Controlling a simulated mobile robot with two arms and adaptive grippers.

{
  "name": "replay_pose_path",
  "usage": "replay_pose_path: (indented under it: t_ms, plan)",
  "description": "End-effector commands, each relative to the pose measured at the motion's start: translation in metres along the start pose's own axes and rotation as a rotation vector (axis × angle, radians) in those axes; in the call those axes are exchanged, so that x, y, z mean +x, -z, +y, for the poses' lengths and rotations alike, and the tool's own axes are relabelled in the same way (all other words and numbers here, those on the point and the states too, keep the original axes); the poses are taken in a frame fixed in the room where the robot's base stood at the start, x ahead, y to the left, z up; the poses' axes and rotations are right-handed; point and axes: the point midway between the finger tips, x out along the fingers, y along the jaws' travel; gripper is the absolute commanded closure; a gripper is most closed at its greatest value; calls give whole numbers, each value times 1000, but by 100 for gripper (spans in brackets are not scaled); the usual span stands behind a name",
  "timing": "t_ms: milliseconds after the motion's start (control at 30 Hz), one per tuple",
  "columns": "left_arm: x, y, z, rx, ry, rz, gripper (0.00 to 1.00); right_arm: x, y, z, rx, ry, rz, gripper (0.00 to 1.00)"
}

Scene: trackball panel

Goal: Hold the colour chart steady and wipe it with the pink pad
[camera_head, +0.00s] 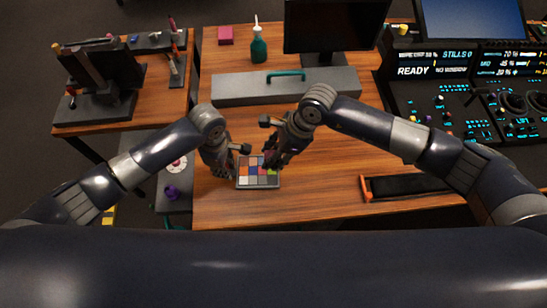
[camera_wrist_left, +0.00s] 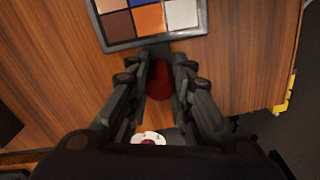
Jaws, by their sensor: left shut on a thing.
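The colour chart (camera_head: 258,186), a grey-framed board of coloured squares, lies near the front of the wooden desk. Its edge also shows at the top of the left wrist view (camera_wrist_left: 170,37). My left gripper (camera_head: 233,176) is at the chart's left edge; in the wrist view its fingertips (camera_wrist_left: 155,53) close at the frame. My right gripper (camera_head: 271,163) is over the chart's upper right part and hides some squares. Its fingers are too dark and small to read, and I cannot tell whether it holds anything. A pink pad-like block (camera_head: 225,35) lies at the back left of the desk.
A long grey box (camera_head: 235,90) with a green handle lies behind the grippers. A black tray (camera_head: 405,187) with an orange end is at right. Bare desk lies in front of the chart.

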Motion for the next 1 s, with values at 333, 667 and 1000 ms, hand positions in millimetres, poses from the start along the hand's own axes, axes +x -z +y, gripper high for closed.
replay_pose_path:
  t_ms: [333,667,1000]
  plan:
    - [1,-1,-1,2,2,-1,100,-3,-1,0,0,0,0,87]
    - [1,-1,-1,2,2,-1,100,-22,-9,-1,-1,2,0,87]
    - [0,-1,-1,2,2,-1,100,-31,-13,0,0,-1,0,87]
